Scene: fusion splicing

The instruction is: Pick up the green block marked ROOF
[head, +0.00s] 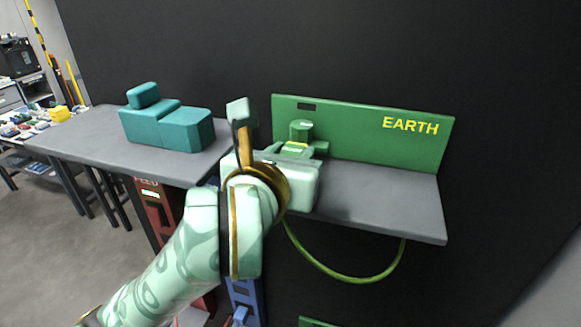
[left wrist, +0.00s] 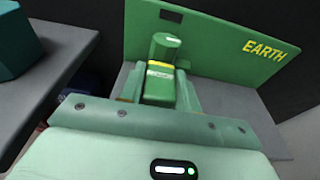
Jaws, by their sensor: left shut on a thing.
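A green block (left wrist: 160,90) with a yellow band and a small pale label sits between the fingers of my left gripper (left wrist: 158,82) in the left wrist view. The label is too small to read. A green cylindrical end (left wrist: 164,46) rises at the block's far side. In the head view the block (head: 296,146) is mostly hidden by my left gripper (head: 294,150), which is shut on it in front of the green EARTH panel (head: 395,150). I cannot tell whether the block touches the shelf. My right gripper is not in view.
The EARTH panel stands at the back of a grey shelf (head: 390,205), whose right part is bare. A green cable (head: 345,276) hangs in a loop below the shelf. Teal stepped blocks (head: 165,125) stand on a grey table (head: 75,140) at the left. A dark wall rises behind.

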